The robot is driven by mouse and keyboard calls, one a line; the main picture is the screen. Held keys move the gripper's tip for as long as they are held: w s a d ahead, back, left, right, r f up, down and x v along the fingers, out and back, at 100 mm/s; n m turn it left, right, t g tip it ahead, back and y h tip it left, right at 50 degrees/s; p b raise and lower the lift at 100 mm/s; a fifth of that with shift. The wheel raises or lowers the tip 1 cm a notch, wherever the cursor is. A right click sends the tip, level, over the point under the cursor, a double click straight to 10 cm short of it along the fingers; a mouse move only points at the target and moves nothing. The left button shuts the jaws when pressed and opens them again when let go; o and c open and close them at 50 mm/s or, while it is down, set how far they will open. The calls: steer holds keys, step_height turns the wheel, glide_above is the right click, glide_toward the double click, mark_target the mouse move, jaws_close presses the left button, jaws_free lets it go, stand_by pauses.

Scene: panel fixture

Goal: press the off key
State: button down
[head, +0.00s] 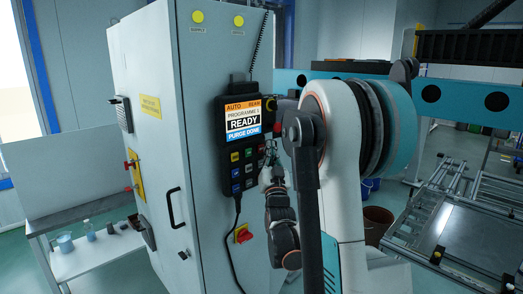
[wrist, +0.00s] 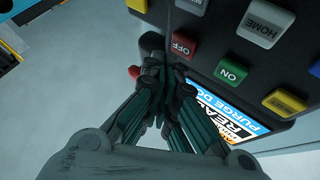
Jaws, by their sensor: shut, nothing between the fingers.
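The off key is a red block labelled OFF (wrist: 183,45) on the dark control pendant (wrist: 215,50), seen upside down in the wrist view. My gripper (wrist: 168,68) is shut and empty. Its fingertips are right beside the off key, at its lower left in the wrist view; I cannot tell whether they touch it. In the head view the pendant (head: 227,178) hangs on the grey cabinet, its screen reading READY and PURGE DONE.
A green ON key (wrist: 232,72) sits close to the off key, with a grey HOME key (wrist: 266,24) and a yellow key (wrist: 284,102) farther right. A red knob (wrist: 134,72) shows left of my fingers. The cabinet (head: 205,95) stands behind the pendant.

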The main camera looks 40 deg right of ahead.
steer(key=shift+w, duration=0.15)
steer(key=shift+w, duration=0.3)
steer(key=shift+w, duration=0.4)
stand_by(0.9)
stand_by(0.3)
steer(key=shift+s+b, duration=0.4)
steer(key=shift+s, duration=0.4)
steer(key=s, duration=0.5)
steer(key=shift+d, duration=0.2)
stand_by(0.7)
